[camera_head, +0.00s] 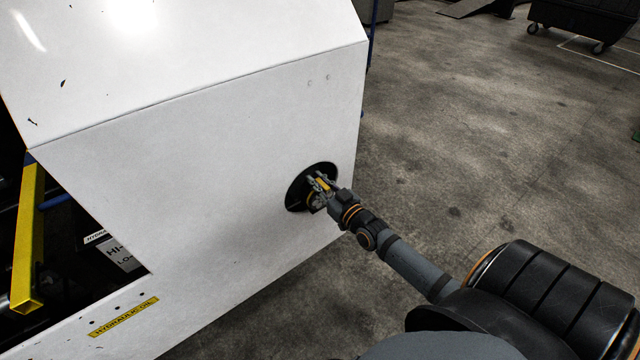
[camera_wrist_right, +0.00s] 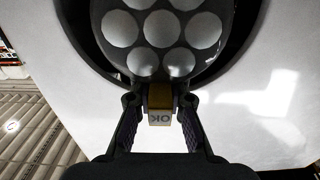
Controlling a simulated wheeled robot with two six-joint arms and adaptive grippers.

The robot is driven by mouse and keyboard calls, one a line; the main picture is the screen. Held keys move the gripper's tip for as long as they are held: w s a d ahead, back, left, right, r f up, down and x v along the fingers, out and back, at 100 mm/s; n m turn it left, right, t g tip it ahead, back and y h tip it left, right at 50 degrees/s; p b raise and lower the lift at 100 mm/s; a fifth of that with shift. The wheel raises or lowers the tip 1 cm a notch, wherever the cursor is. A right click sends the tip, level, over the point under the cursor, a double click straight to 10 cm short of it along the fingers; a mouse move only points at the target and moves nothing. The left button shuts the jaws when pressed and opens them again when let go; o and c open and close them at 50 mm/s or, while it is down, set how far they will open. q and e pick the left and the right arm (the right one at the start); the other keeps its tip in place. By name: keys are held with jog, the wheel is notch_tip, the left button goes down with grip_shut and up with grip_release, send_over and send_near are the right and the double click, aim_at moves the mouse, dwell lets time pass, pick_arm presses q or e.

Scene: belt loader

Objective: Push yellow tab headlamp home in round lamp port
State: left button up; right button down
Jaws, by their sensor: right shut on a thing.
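The headlamp (camera_wrist_right: 163,40) is a dark round body with several pale round lenses, seen in the right wrist view. Its yellow tab (camera_wrist_right: 160,98) has a pale end face marked "OK". My right gripper (camera_wrist_right: 160,105) is shut on the tab, one finger on each side. The round lamp port (camera_head: 296,196) is a dark opening in the white panel (camera_head: 200,180). In the head view the gripper (camera_head: 320,188) is at the port and partly hides the lamp. The wrist view shows the lamp within the port's dark ring; its seating depth cannot be told. My left gripper is not in view.
The white panel's lower edge and right edge lie close to the port. A yellow bar (camera_head: 28,240) and a yellow hydraulic oil label (camera_head: 124,318) are at the left. Open concrete floor (camera_head: 470,130) lies to the right, with a black wheeled bin (camera_head: 585,22) far off.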

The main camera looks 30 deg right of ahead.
jog(key=shift+w, duration=0.35)
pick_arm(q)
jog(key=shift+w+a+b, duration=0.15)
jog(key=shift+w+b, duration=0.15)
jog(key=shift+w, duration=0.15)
pick_arm(e)
jog(key=shift+w, duration=0.25)
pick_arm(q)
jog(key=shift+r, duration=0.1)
pick_arm(e)
jog(key=shift+w+a, duration=0.1)
jog(key=shift+w, duration=0.3)
pick_arm(q)
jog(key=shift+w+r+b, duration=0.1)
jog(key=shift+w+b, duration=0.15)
jog(key=shift+b, duration=0.1)
pick_arm(e)
jog(key=shift+w, duration=0.15)
jog(key=shift+w, duration=0.45)
jog(key=shift+w+b, duration=0.15)
jog(key=shift+b, duration=0.25)
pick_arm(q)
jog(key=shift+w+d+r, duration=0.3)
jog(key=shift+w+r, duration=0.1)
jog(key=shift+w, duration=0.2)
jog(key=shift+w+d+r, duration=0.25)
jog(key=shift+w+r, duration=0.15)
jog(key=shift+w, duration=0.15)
pick_arm(e)
jog(key=shift+w, duration=0.15)
